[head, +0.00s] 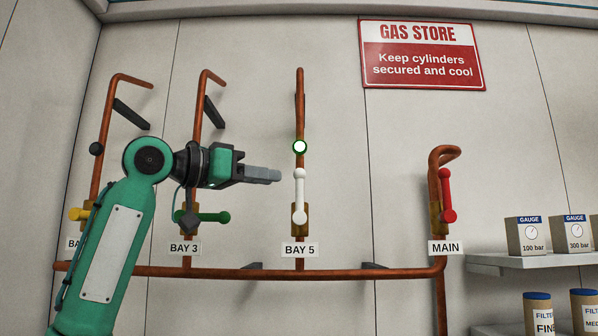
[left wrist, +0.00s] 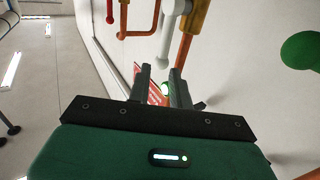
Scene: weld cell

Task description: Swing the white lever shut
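The white lever (head: 299,197) stands upright on the copper pipe above the BAY 5 label, its knob at the top. It also shows in the left wrist view (left wrist: 168,38), beyond the fingers. My left gripper (head: 277,176) points right in the head view. Its fingertips are just left of the lever's upper knob in the picture, with a small gap. In the left wrist view, the two fingers (left wrist: 161,84) stand apart with nothing held between them. My right gripper is in neither view.
A green lever (head: 210,217) lies level at BAY 3, close below my left wrist. A yellow lever (head: 78,214) is partly behind my arm. A red lever (head: 447,195) stands upright at MAIN. Wall between BAY 5 and MAIN is clear.

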